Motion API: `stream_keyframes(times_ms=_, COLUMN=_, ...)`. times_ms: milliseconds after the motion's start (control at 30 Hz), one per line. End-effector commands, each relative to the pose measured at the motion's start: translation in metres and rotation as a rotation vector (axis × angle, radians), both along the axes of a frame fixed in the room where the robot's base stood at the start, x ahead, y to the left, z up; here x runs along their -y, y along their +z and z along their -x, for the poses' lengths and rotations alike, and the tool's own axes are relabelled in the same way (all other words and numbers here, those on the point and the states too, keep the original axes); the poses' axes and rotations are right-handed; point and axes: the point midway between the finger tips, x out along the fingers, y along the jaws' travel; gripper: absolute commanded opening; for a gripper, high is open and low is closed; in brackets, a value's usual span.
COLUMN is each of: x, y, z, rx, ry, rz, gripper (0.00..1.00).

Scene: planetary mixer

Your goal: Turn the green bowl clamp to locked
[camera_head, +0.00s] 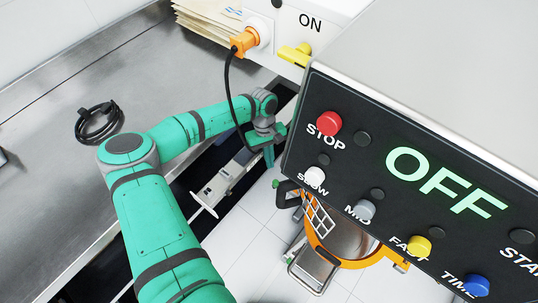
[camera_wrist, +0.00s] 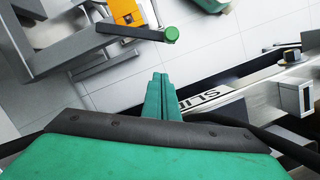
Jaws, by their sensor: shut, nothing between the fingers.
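A dark bar with a round green knob, which looks like the green bowl clamp (camera_wrist: 172,34), shows at the top middle of the wrist view. Its bar runs left toward an orange part and a grey metal frame. In the head view a dark green handle (camera_head: 283,194), perhaps the same clamp, sticks out left of the orange-rimmed bowl (camera_head: 350,262). My gripper (camera_head: 269,156) is up and left of that handle, in front of the control panel's left edge. In the wrist view my gripper (camera_wrist: 159,78) is shut and empty, its fingertips apart from the green knob.
The mixer's control panel (camera_head: 410,190) reads OFF and hangs close to the right of my gripper. A steel counter (camera_head: 50,180) with a coiled black cable (camera_head: 98,121) lies at left. An orange plug (camera_head: 243,41) trails a black cord by my wrist. Tiled floor lies below.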

Motion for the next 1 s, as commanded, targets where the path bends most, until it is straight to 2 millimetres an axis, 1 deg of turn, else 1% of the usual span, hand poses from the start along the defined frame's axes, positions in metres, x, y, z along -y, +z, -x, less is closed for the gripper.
stream_keyframes(times_ms=367, x=0.0, y=-0.001, z=0.0, rx=0.0, ry=0.001, rz=0.001, gripper=0.0)
stream_keyframes(times_ms=567, x=0.0, y=-0.001, z=0.005, rx=-0.001, ry=0.033, rz=0.004, gripper=0.0)
stream_keyframes(times_ms=767, x=-0.002, y=-0.002, z=0.019, rx=-0.003, ry=0.135, rz=0.006, gripper=0.0)
stream_keyframes(times_ms=1000, x=0.0, y=-0.002, z=0.047, rx=-0.004, ry=0.339, rz=0.009, gripper=0.0)
